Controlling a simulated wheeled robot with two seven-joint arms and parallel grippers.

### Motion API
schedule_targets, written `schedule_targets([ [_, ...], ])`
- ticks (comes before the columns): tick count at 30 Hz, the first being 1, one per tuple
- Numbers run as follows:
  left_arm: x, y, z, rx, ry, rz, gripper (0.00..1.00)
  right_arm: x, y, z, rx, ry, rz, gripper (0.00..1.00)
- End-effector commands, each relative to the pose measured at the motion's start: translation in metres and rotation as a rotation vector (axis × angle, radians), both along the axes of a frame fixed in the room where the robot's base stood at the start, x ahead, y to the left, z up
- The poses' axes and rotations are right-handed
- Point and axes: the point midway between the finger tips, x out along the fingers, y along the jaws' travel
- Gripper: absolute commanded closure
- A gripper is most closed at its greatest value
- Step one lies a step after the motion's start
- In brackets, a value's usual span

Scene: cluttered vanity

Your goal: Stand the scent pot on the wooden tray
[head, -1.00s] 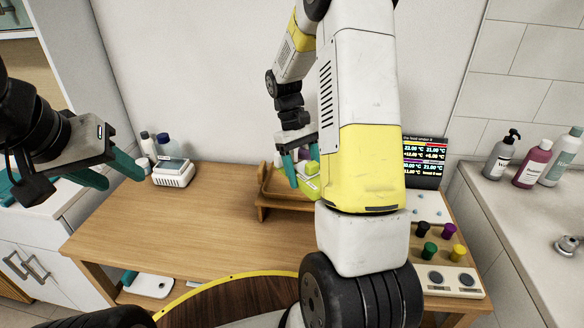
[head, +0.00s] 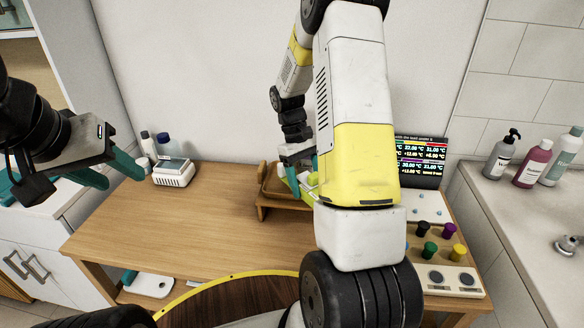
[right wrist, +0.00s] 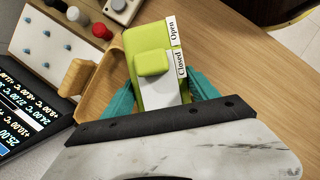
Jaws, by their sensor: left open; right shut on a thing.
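The scent pot appears to be the lime-green and white block with a raised green knob and "Open" and "Closed" labels (right wrist: 153,64). My right gripper (right wrist: 160,98) is shut on it, one teal finger on each side. In the head view the right gripper (head: 304,176) is at the wooden tray (head: 263,198), with the pot partly hidden by my arm. The tray's tan rim (right wrist: 78,78) shows beside the pot in the wrist view. I cannot tell whether the pot touches the tray. My left gripper (head: 108,172) is open and empty at the far left.
A white device (head: 173,178) and bottles stand at the table's back left. A dark display (head: 420,162) and a panel with coloured knobs (head: 445,270) are on the right. The middle-left tabletop (head: 170,230) is clear. Several bottles stand on the right counter.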

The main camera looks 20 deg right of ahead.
Motion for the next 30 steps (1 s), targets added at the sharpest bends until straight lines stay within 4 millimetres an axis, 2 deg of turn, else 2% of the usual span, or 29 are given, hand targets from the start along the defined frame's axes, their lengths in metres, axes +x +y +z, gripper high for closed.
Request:
schedule_targets([
  [6,0.000,0.000,0.000,0.000,0.000,0.000,0.53,0.000,0.000,-0.004,0.000,0.000,0.000,0.81],
  [7,0.000,0.000,0.000,0.000,0.000,0.000,0.53,0.000,0.000,-0.004,0.000,0.001,0.000,0.28],
  [10,0.000,0.000,0.000,0.000,0.000,0.000,0.53,0.000,0.000,-0.004,0.000,0.001,0.000,0.10],
  [22,0.000,0.000,0.000,0.000,0.000,0.000,0.53,0.000,0.000,0.002,0.000,-0.002,0.000,0.10],
  [26,0.000,0.000,0.000,0.000,0.000,0.000,0.53,0.006,0.002,0.020,0.000,-0.004,0.001,0.10],
  [30,0.000,0.000,0.000,0.000,0.000,0.000,0.53,0.017,0.006,0.049,0.000,-0.005,0.003,0.10],
])
